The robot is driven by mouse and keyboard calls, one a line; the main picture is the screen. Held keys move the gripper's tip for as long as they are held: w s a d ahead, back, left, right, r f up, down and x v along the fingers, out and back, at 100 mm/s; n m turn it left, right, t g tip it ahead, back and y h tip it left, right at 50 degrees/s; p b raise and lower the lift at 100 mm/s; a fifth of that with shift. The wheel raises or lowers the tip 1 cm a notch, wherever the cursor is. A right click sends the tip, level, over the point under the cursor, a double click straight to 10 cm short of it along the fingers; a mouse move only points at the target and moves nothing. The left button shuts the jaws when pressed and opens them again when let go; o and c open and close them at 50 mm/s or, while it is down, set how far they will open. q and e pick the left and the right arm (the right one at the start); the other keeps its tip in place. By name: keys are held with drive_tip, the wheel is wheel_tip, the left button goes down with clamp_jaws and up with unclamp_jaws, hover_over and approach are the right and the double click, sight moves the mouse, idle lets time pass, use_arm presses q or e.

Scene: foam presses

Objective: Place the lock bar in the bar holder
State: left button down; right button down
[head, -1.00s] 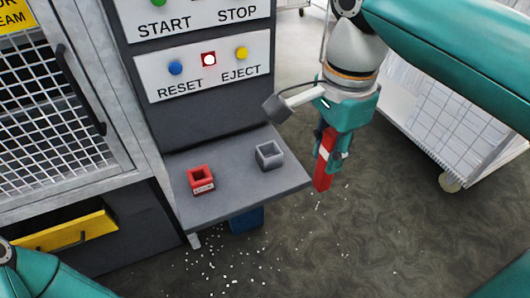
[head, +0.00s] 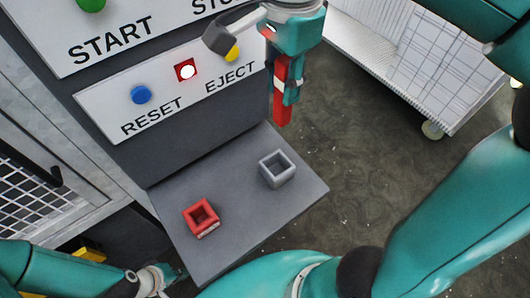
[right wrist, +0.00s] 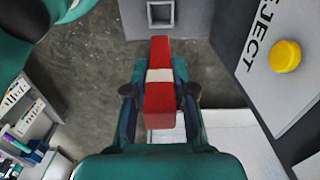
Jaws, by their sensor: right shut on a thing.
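The lock bar is a red bar (head: 282,112) with a white band, hanging upright from my right gripper (head: 287,92). The right wrist view shows the bar (right wrist: 159,100) between the fingers of this gripper (right wrist: 160,92), which is shut on it. Two small square open-topped sockets stand on the grey shelf: a red one with a label (head: 202,218) and a grey one (head: 277,169). I cannot tell from a readable name which is the bar holder. The bar is apart from both, beyond the grey socket in the picture. My left gripper (head: 170,281) is at the bottom left, its fingers mostly hidden.
A white cart (head: 400,60) stands at the right. Open floor lies between cart and shelf.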

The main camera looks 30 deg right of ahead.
drive_tip(key=shift+w+f, duration=0.15)
drive_tip(key=shift+f, duration=0.15)
wheel_tip(320, 180, down, 19)
drive_tip(key=shift+f+b, duration=0.1)
drive_tip(key=shift+b, duration=0.6)
drive_tip(key=shift+f, duration=0.1)
drive_tip(key=c, duration=1)
unclamp_jaws()
drive_tip(key=shift+o, duration=0.2)
